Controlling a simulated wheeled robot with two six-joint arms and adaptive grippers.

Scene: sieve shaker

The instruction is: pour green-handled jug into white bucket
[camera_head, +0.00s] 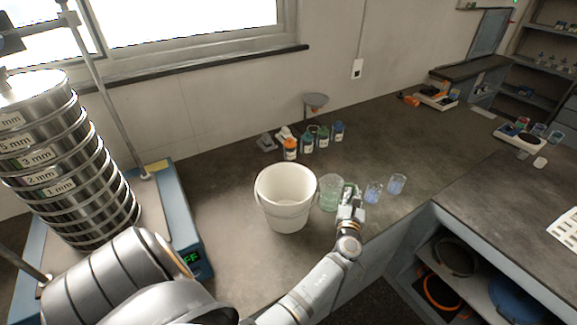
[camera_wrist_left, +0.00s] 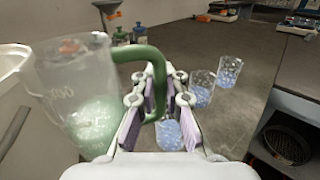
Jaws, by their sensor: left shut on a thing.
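The clear jug (camera_head: 330,194) stands just right of the white bucket (camera_head: 285,222) in the head view. In the left wrist view the jug (camera_wrist_left: 72,100) is upright, with pale green contents low in it and a green handle (camera_wrist_left: 153,56). My left gripper (camera_head: 349,207) is shut on the handle, whose lower part shows between the fingers (camera_wrist_left: 157,108). I cannot tell whether the jug's base touches the bench. The bucket is upright and open, and its inside looks empty. Its edge (camera_wrist_left: 12,72) shows at the left of the wrist view. My right gripper is not in view.
Small beakers with blue contents (camera_head: 373,193) (camera_head: 397,184) stand right of the gripper. Several bottles (camera_head: 307,142) stand behind the bucket. A sieve stack (camera_head: 70,165) on a blue-edged shaker is at left.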

